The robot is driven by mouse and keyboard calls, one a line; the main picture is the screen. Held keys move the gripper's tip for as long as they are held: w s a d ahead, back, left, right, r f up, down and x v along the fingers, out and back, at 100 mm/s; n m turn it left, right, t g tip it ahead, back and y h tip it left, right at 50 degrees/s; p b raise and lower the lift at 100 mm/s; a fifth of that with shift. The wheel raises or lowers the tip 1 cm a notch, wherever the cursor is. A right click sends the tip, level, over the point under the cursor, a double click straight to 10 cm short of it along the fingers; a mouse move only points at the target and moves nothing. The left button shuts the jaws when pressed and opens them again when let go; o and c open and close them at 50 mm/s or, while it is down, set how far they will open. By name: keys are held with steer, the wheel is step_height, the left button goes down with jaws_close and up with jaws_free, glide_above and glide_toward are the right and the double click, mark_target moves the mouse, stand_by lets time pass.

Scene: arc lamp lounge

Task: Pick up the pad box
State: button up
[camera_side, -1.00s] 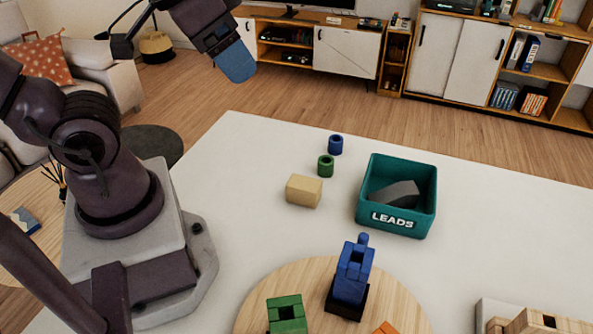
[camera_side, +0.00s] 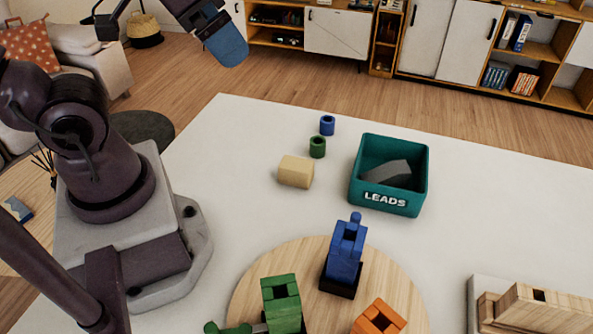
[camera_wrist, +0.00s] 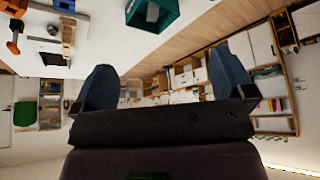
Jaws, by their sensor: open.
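My gripper (camera_side: 227,47) is high above the far left part of the table, well apart from the box. In the wrist view my gripper (camera_wrist: 163,78) shows two blue fingers spread wide with nothing between them. I cannot make out the beige box in the wrist view.
A teal bin (camera_side: 386,199) marked LEADS holds a dark grey piece (camera_side: 388,172). A blue ring (camera_side: 327,125) and green ring (camera_side: 317,147) stand behind the box. A round wooden board (camera_side: 250,290) in front carries blue (camera_side: 346,250), green (camera_side: 281,300) and orange (camera_side: 379,319) pieces.

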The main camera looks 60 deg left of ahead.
step_height(320, 180, down, 5)
steer(key=d+m+g, duration=0.2)
steer(key=g, duration=0.1)
steer(key=m+t+y, duration=0.3)
steer(key=m+y, duration=1)
steer(key=m, duration=0.9)
glide_toward(293, 177)
steer(key=s+a+r, duration=0.1)
steer(key=s, duration=0.2)
steer(key=s+a+r, duration=0.1)
steer(key=s+a, duration=0.1)
steer(key=s+a+r, duration=0.1)
steer(key=s, duration=0.2)
steer(key=shift+s+a, duration=0.3)
steer(key=shift+s, duration=0.1)
steer(key=w+d+m+t+h, duration=0.1)
steer(key=w+d+f+m+t+h, duration=0.1)
steer(key=w+d+m+t+h, duration=0.1)
steer(key=shift+d+f+t, duration=0.1)
steer(key=shift+f+t, duration=0.2)
steer(key=shift+w+d+h, duration=0.1)
steer(key=shift+w+h, duration=0.2)
steer(key=shift+w, duration=0.1)
steer(key=x, duration=0.7)
steer(key=shift+w+a, duration=0.2)
steer(key=shift+w, duration=0.15)
steer(key=x, duration=0.5)
steer(key=shift+w+d+r, duration=0.1)
steer(key=shift+w+d, duration=0.1)
steer(key=shift+w, duration=0.1)
